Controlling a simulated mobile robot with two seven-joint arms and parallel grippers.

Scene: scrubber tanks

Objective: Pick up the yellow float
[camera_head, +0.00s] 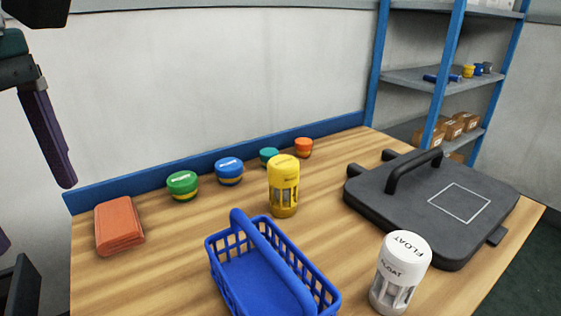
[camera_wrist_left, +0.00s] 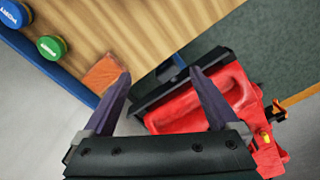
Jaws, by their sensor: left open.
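The yellow float (camera_head: 284,186) stands upright on the wooden table, just behind a blue basket (camera_head: 222,268) with a handle. It has a solid yellow cap and a caged, windowed lower body. A white float (camera_head: 399,271), labelled FLOAT, stands at the table's front right. My left gripper (camera_head: 48,140) hangs at the far left, beyond the table's left edge and well away from the yellow float. In the left wrist view my left gripper (camera_wrist_left: 161,74) has its two dark purple fingers wide apart with nothing held. The yellow float is not in that view. My right gripper is not visible.
A black lid (camera_head: 437,205) with a handle lies on the right. Green (camera_head: 183,185), blue (camera_head: 229,171), teal and orange caps line the back edge. An orange cloth (camera_head: 119,226) lies at left. A red machine (camera_wrist_left: 200,103) is beside the table. Blue shelving (camera_head: 445,82) stands behind.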

